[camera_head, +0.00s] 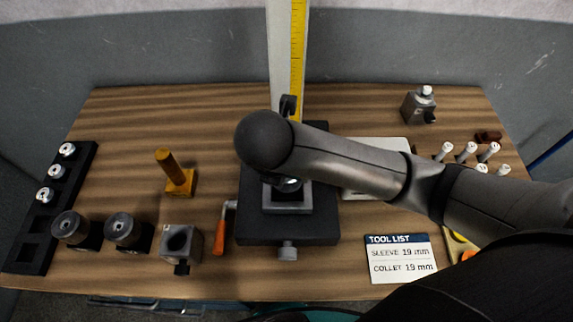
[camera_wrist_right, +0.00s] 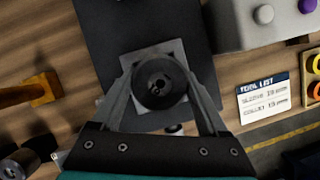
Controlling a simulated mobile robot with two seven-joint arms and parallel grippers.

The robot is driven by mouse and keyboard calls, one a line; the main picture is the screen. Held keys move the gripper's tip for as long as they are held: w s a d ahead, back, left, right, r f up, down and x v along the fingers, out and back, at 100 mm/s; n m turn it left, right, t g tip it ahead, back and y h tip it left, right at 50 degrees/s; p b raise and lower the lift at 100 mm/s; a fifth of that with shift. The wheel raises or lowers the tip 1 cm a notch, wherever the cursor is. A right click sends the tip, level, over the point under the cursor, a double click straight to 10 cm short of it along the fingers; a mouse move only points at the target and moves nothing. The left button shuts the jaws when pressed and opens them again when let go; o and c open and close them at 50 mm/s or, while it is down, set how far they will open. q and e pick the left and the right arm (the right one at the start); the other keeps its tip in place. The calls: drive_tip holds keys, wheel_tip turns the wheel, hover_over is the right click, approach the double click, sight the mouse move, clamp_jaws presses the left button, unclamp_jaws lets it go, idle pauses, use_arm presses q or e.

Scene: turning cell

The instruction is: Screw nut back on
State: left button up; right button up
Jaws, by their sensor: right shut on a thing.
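In the right wrist view my right gripper (camera_wrist_right: 160,88) is shut on a dark round nut (camera_wrist_right: 148,98), one finger on each side. The nut sits over a grey square block (camera_wrist_right: 148,58) on the black fixture base (camera_wrist_right: 100,20). Whether its thread is engaged cannot be told. In the head view my right arm reaches in from the right, and its wrist hides the nut and most of the gripper. The grey block (camera_head: 287,207) and black fixture base (camera_head: 260,235) show below the wrist. My left gripper is not in view.
A brass post (camera_head: 175,172), two dark cylinders (camera_head: 122,230), a grey bored block (camera_head: 180,243) and a black rack (camera_head: 30,240) stand further left. A tool list sign (camera_head: 400,258) lies at the right. A yellow ruler (camera_head: 297,60) rises behind.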

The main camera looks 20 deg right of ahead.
drive_tip(key=shift+w+d+r, duration=0.1)
drive_tip(key=shift+w+d, duration=0.05)
drive_tip(key=shift+d, duration=0.1)
drive_tip(key=o, duration=1.4)
drive_tip(key=shift+a, duration=0.1)
drive_tip(key=p+v, duration=1)
drive_tip(key=v, duration=0.5)
drive_tip(key=shift+a, duration=0.1)
drive_tip(key=shift+s, duration=0.2)
